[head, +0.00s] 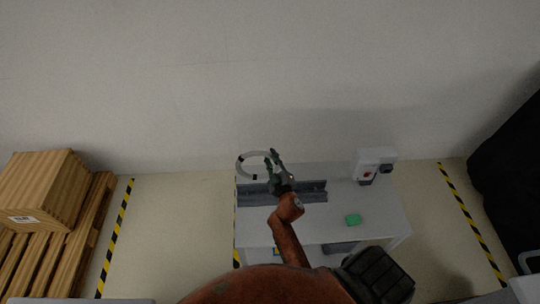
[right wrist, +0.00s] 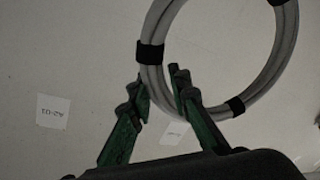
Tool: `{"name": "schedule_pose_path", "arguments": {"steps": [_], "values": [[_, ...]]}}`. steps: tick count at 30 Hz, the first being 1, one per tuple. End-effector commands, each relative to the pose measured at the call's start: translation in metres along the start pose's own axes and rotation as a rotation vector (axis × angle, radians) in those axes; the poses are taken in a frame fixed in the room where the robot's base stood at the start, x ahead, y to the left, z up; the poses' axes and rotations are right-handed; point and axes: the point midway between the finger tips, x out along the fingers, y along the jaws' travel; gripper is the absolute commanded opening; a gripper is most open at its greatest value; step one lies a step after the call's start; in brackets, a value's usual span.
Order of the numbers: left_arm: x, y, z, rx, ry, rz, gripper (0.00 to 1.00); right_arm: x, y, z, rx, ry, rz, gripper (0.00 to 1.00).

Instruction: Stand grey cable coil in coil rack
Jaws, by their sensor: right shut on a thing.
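The grey cable coil (head: 243,158) is a ring of cable bound with black straps. It is held in my right gripper (head: 271,156), to the left of the fingers and over the left part of the coil rack. In the right wrist view the green fingers of the right gripper (right wrist: 159,84) are shut on the lower left side of the coil (right wrist: 173,37). The coil rack (head: 311,193) is a long dark grey trough at the back of the white table. My gripper and arm hide its middle. I cannot tell whether the coil touches the rack. My left gripper is not in view.
On the white table (head: 375,220) lie a green block (head: 353,219) and, at the back right, a light box with a red button (head: 374,165). A wooden crate (head: 42,190) on a pallet stands left. A black covered thing (head: 510,165) stands right.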

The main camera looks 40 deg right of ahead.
Motion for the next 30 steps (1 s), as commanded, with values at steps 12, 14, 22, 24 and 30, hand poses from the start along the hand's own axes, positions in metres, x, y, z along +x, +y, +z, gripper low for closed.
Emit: {"name": "schedule_pose_path", "arguments": {"steps": [12, 14, 22, 24, 30], "values": [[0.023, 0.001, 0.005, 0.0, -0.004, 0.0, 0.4, 0.002, -0.015, 0.017, 0.0, 0.003, 0.0, 0.0], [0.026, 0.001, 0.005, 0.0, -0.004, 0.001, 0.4, 0.002, -0.018, 0.02, 0.0, 0.003, 0.0, 0.0], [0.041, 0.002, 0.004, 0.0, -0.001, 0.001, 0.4, 0.003, -0.027, 0.032, 0.001, 0.003, 0.0, 0.0], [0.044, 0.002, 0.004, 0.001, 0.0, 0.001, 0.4, 0.003, -0.029, 0.035, 0.0, 0.003, 0.0, 0.0], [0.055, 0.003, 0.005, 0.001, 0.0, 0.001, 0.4, 0.003, -0.037, 0.043, 0.0, 0.003, 0.0, 0.0]]}}
